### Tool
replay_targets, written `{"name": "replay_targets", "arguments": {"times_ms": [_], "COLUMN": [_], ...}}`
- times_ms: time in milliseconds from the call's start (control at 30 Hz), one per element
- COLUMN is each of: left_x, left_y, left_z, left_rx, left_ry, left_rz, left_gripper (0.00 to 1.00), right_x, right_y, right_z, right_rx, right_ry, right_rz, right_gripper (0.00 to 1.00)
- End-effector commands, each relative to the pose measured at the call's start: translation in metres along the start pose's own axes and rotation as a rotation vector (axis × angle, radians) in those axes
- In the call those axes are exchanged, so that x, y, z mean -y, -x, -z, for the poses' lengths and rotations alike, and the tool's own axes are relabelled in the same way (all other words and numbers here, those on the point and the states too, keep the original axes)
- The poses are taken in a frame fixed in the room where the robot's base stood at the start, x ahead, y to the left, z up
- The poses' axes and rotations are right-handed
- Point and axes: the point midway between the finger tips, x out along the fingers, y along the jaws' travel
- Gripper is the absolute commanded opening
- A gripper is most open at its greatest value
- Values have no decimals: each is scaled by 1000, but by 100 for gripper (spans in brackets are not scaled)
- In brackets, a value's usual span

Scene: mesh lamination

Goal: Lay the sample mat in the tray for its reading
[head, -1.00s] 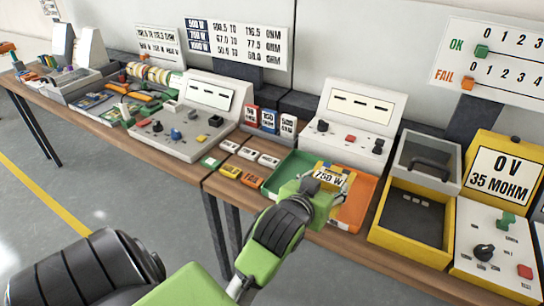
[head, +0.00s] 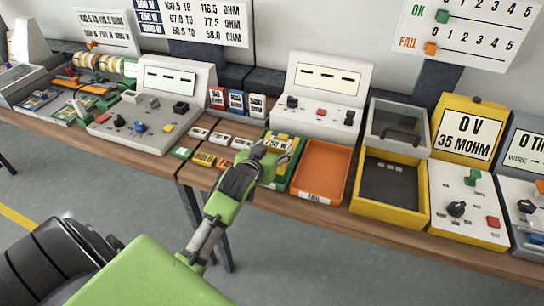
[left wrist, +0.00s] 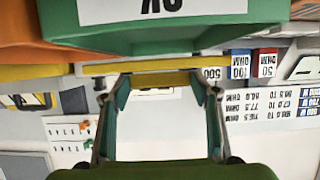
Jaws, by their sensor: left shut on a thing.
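My left gripper (head: 262,160) is shut on the yellow sample mat (head: 277,144), which carries a white "750 W" label. It holds the mat over the green tray (head: 298,175); I cannot tell whether the mat touches the tray. In the left wrist view the gripper's two fingers (left wrist: 158,88) have the mat's yellow edge (left wrist: 155,78) between their tips. The green tray's labelled front wall (left wrist: 150,42) shows close by at the top. The orange tray (head: 322,169), labelled FAIL, is empty to the right. My right gripper is not in view.
A yellow-rimmed box (head: 389,209) with a raised grey lid (head: 399,125) stands right of the orange tray. Small labelled blocks (head: 205,160) lie left of the green tray. A sloped white console (head: 318,95) stands behind. Wall boards hang above.

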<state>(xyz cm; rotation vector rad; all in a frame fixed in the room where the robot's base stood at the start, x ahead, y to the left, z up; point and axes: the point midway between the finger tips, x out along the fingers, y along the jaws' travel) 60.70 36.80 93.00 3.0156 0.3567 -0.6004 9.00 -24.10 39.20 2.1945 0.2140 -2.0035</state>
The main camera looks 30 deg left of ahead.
Motion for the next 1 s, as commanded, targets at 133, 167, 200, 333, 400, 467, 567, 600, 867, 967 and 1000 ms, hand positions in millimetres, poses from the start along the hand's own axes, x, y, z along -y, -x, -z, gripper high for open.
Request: {"name": "replay_targets", "arguments": {"times_ms": [133, 167, 200, 333, 400, 467, 567, 600, 867, 967, 1000], "left_x": [4, 6, 8, 7, 7, 7, 7, 7, 7, 7, 7], "left_y": [-8, -10, -14, -21, -24, -25, -25, -25, -26, -26, -26], "left_z": [-5, -6, -9, -27, -33, -36, -36, -36, -40, -40, -40], "left_rx": [-2, -1, -1, 2, -1, -2, -4, -3, -1, -1, -1], "left_ry": [0, 0, 0, 0, 0, 0, 0, 0, 0, 0, 0], "left_rz": [0, 0, 1, 0, 0, -1, -1, -1, -1, -1, -1], "left_gripper": [30, 30, 30, 30, 30, 30, 30, 30, 65, 72, 72], "right_x": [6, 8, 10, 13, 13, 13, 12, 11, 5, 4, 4], "right_y": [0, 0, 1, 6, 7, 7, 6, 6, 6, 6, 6], "right_z": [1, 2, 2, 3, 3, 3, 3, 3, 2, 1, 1], "right_rx": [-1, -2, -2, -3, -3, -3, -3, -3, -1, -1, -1], "right_ry": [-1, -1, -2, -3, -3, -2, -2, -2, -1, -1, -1], "right_rz": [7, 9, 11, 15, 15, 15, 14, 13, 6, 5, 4], "right_gripper": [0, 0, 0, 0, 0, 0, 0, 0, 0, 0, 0]}}
